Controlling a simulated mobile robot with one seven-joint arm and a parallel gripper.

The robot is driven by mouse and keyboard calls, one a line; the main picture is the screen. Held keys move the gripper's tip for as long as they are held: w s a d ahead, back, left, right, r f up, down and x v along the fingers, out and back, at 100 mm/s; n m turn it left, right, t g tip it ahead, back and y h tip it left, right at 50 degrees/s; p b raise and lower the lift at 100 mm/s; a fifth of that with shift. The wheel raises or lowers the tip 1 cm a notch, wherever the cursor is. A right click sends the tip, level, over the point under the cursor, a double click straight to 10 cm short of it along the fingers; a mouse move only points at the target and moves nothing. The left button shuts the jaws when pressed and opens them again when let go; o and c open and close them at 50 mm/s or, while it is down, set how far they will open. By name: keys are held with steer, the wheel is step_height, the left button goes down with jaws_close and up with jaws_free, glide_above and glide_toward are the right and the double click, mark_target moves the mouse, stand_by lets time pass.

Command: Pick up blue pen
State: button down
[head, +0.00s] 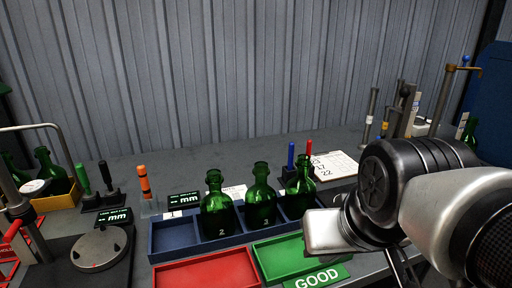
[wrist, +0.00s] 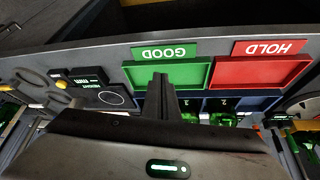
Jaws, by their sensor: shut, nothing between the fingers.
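The blue pen (head: 291,156) stands upright in a dark holder in the head view, beside a red pen (head: 309,151). It is behind the row of green bottles and left of a white sheet. I cannot make it out in the wrist view. My gripper (wrist: 161,82) shows in the wrist view with its fingers together and nothing between them, against the green GOOD tray (wrist: 172,75). In the head view my arm fills the right side, and the fingertips cannot be made out. The gripper is apart from the pen.
Green bottles (head: 261,209) stand in a blue divided tray (head: 172,238) in front of the pens. A red tray (head: 207,273) lies nearer. A white sheet (head: 334,166) lies right of the pens. An orange-topped marker (head: 144,183) stands further left.

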steer(key=c, duration=2.2)
jaws_free()
steer(key=shift+r, duration=0.1)
steer(key=o, duration=0.5)
steer(key=shift+m+g, duration=0.5)
steer(key=shift+m, duration=0.1)
steer(key=w+r+p, duration=0.1)
steer(key=r, duration=0.1)
steer(key=w+r+p, duration=0.2)
steer(key=r, duration=0.1)
steer(key=w+r+p, duration=0.2)
steer(key=r, duration=0.1)
steer(key=shift+w, duration=0.25)
steer(key=w+r+m+g+p, duration=0.2)
steer(key=w+r+p, duration=0.55)
steer(key=w, duration=0.35)
steer(key=m+g+p, duration=0.3)
steer(key=m+p, duration=0.2)
steer(key=p, duration=0.5)
glide_above(291, 156)
steer(key=f, duration=1.2)
steer(key=shift+w+d+f, duration=0.1)
steer(key=shift+w+f, duration=0.15)
steer(key=shift+f, duration=0.05)
steer(key=shift+w+f, duration=0.15)
steer(key=shift+f, duration=2.15)
